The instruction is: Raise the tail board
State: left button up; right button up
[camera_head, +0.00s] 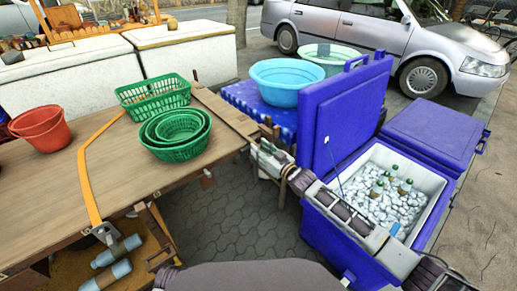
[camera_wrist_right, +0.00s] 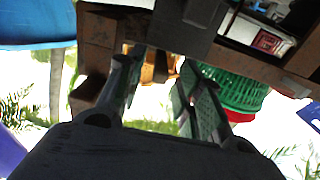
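A wooden cart bed (camera_head: 100,160) fills the left of the head view. A narrow wooden board (camera_head: 226,112), which looks like the tail board, runs along its right end, about level with the bed. My right gripper (camera_head: 265,148) is by the board's near right end. In the right wrist view my right gripper (camera_wrist_right: 160,78) has its two fingers apart, with brown wood showing between and beyond them. I cannot tell whether they touch it. My left gripper is not in view.
Green baskets (camera_head: 178,132) and a red bucket (camera_head: 40,128) stand on the bed. A blue tub (camera_head: 286,80) is beyond the board. An open blue cooler (camera_head: 425,210) with ice and bottles stands at right, beneath my right arm. An orange strap (camera_head: 88,180) crosses the bed.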

jog(key=shift+w+a, duration=0.45)
jog(key=shift+w, duration=0.15)
grip_shut()
